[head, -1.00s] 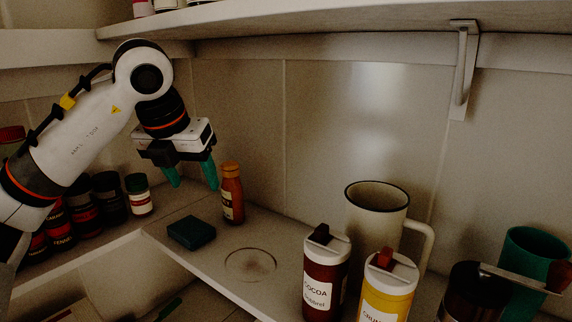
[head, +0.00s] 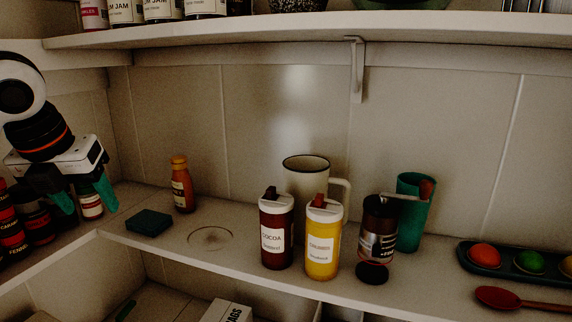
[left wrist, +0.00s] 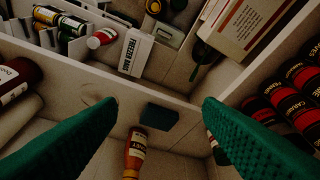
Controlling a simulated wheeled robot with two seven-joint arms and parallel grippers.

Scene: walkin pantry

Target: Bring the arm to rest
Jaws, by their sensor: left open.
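My left gripper (head: 86,196) is at the left of the head view, above the corner of the shelf near the small jars. Its two green fingers are apart with nothing between them. In the left wrist view the open fingers (left wrist: 160,118) frame an orange-brown bottle (left wrist: 135,152) and a dark teal block (left wrist: 159,118), both lower down and apart from the fingers. In the head view the bottle (head: 182,184) and the block (head: 149,222) stand to the right of the gripper. My right gripper is not in view.
A tray (head: 510,272) with coloured balls and a red spoon (head: 497,298) are at right. An upper shelf (head: 300,32) hangs above.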

